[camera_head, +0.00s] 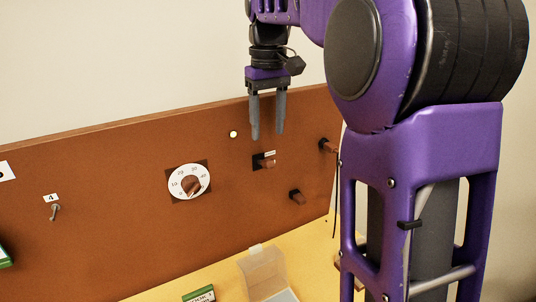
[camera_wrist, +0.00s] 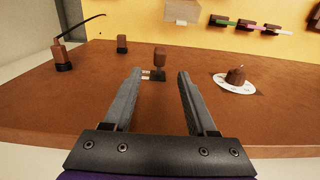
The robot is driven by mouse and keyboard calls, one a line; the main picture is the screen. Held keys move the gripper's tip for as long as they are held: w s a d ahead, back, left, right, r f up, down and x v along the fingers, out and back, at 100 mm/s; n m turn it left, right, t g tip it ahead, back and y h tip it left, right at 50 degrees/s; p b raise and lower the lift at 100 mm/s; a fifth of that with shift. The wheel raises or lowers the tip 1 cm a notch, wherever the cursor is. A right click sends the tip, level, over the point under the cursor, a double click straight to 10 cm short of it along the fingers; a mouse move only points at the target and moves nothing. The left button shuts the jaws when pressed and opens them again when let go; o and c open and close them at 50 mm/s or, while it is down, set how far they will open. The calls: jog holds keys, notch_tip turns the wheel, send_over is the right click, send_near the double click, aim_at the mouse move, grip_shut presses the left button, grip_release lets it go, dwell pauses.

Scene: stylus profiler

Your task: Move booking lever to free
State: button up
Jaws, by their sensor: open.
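A brown lever (camera_head: 266,163) stands out from a dark plate on the brown panel, with a small white label just above it. I take it for the booking lever; the label's words are too small to read. In the wrist view the lever (camera_wrist: 159,58) shows beyond the fingertips, between them in the picture, with small pale marks at the left of its base. My gripper (camera_head: 266,137) points down in front of the panel, just above the lever in the picture. Its jaws are open and empty, and the fingers (camera_wrist: 158,72) appear apart from the lever.
A white dial (camera_head: 176,185) with a brown knob is left of the lever. A brown block (camera_head: 297,196) and a brown holder (camera_head: 328,146) with a dark cord are to its right. A small light (camera_head: 233,134) is above.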

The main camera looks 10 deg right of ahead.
aim_at(268, 159)
notch_tip(268, 159, down, 8)
jog(key=shift+r, duration=0.25)
grip_shut()
dwell(0.3)
dwell(1.1)
